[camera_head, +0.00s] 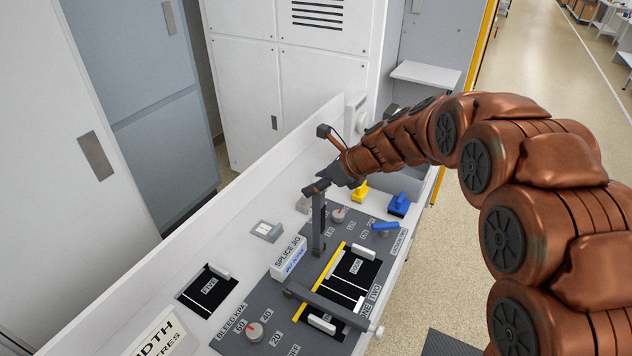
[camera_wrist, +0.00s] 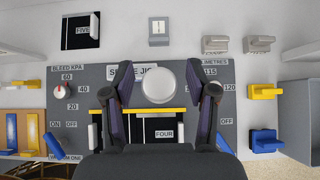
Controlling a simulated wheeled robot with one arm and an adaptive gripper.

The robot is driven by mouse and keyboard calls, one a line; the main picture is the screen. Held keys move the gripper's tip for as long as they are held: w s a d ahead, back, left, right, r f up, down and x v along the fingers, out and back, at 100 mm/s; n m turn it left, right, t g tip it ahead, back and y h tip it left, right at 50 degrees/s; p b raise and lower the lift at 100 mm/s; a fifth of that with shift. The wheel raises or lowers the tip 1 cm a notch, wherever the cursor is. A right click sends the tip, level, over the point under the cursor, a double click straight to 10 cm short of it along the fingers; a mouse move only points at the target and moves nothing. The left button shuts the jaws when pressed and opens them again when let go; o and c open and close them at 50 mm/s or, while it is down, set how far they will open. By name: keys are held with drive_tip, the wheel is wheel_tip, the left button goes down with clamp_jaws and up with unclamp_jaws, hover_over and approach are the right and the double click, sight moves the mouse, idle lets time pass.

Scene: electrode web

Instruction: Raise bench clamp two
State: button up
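One dark clamp arm (camera_head: 318,222) stands upright on the grey splice jig panel (camera_head: 290,235). It is roughly in line with the label TWO (camera_head: 375,292), so it appears to be bench clamp two. My gripper (camera_head: 322,184) is at its top. In the wrist view a pale round knob (camera_wrist: 158,81) shows between my two dark fingers, with a gap on each side, so my gripper is open around or above it. Whether a finger touches it cannot be told. A second clamp arm (camera_head: 330,306) lies flat across the jig near the label ONE (camera_head: 366,311), with a white knob (camera_head: 379,331) at its end.
A black slot marked FOUR (camera_head: 356,268) has a yellow strip (camera_head: 322,282) beside it. A dial (camera_head: 338,214), a blue lever (camera_head: 385,227), a yellow lever (camera_head: 360,190) and a blue block (camera_head: 398,205) are near my gripper. A raised white wall (camera_head: 235,185) runs along the back.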

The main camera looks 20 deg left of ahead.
drive_tip(key=v, duration=1.2)
idle(0.4)
